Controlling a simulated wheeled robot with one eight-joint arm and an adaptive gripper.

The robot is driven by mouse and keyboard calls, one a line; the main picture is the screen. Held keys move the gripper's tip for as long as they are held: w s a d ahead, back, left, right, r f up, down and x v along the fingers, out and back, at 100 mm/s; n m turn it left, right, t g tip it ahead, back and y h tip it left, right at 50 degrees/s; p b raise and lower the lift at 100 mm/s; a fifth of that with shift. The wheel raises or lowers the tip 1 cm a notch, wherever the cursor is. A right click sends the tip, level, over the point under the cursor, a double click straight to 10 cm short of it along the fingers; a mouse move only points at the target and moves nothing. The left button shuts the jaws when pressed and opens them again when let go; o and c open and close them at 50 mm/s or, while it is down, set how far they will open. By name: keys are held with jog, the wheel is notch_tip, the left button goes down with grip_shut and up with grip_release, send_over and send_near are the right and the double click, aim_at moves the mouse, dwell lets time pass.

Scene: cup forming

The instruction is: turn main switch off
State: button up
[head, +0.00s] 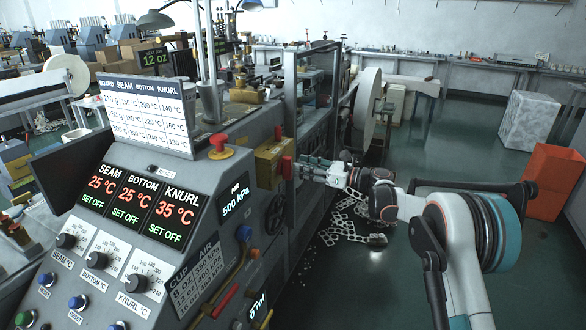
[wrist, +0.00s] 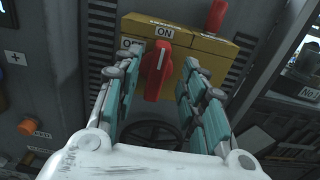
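The main switch is a red rotary handle (wrist: 157,72) on the front of a yellow box (wrist: 217,52). In the wrist view its upper end points at the ON label (wrist: 164,32). An OFF label (wrist: 131,44) sits to the left, partly hidden by a finger. In the head view the red handle (head: 287,167) shows on the yellow box (head: 268,160) at the machine's side. My gripper (wrist: 160,76) is open, with one teal-padded finger on each side of the handle and gaps visible. In the head view my gripper (head: 304,168) is right at the box.
A red part (wrist: 216,16) stands on top of the yellow box. A dark handwheel (wrist: 155,134) is below the switch. The control panel (head: 130,205) with SEAM, BOTTOM and KNURL displays is on the left. Scrap sheets (head: 345,222) lie on the floor below my arm.

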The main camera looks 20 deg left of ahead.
aim_at(279, 166)
jog(key=a, duration=0.2)
jog(key=a+b, duration=0.1)
jog(key=a, duration=0.1)
jog(key=shift+w+a, duration=0.2)
jog(key=shift+a, duration=0.05)
grip_shut()
